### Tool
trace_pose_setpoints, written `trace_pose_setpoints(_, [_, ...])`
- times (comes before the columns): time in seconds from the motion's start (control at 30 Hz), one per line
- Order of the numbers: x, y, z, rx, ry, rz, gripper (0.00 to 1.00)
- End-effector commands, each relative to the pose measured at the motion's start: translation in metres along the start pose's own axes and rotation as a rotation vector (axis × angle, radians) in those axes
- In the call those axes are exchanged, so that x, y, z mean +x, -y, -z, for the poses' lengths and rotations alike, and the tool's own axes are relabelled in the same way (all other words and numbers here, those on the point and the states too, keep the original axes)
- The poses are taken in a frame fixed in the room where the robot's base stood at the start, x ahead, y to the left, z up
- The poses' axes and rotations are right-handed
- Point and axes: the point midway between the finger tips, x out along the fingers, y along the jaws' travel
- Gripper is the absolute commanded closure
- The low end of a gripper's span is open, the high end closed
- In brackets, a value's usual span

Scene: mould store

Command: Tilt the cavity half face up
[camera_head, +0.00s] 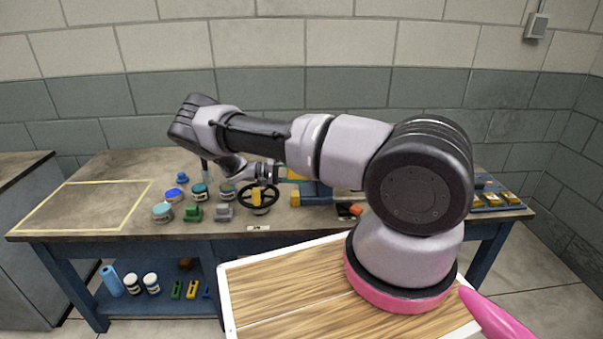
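A black handwheel (269,207) with a yellow centre stands near the front edge of the workbench (110,225). Just right of it is a blue fixture (318,190) with yellow parts (296,199), largely hidden behind my arm. I cannot pick out the cavity half for sure; it may be part of this fixture, and its tilt cannot be read. My gripper (276,173) is above and slightly right of the handwheel, in front of the fixture. It is small and partly merged with what is behind it, so its fingers and any contact are unclear.
A yellow-taped area (75,184) on the bench's left is empty. An orange piece (356,210) and a blue tray (484,205) lie right. The lower shelf (165,304) holds several items.

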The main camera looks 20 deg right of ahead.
Motion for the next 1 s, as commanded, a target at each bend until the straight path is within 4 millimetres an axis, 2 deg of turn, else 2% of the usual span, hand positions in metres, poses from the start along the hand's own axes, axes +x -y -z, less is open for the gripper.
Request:
trace_pose_setpoints(0.37, [0.0,0.001,-0.001,-0.003,0.002,-0.001,1.0])
trace_pose_setpoints(0.4, [0.0,0.001,0.0,-0.003,0.001,-0.001,0.25])
trace_pose_setpoints(0.43, [0.0,0.001,0.0,-0.003,0.001,-0.001,0.13])
trace_pose_setpoints(0.47, [0.0,0.001,0.0,-0.003,0.001,-0.001,0.1])
trace_pose_setpoints(0.8, [-0.003,0.001,0.0,-0.001,0.0,-0.001,0.1])
trace_pose_setpoints(0.87, [-0.008,0.001,0.0,0.0,-0.001,-0.001,0.1])
trace_pose_setpoints(1.0, [-0.03,0.001,0.0,0.001,-0.003,0.0,0.1])
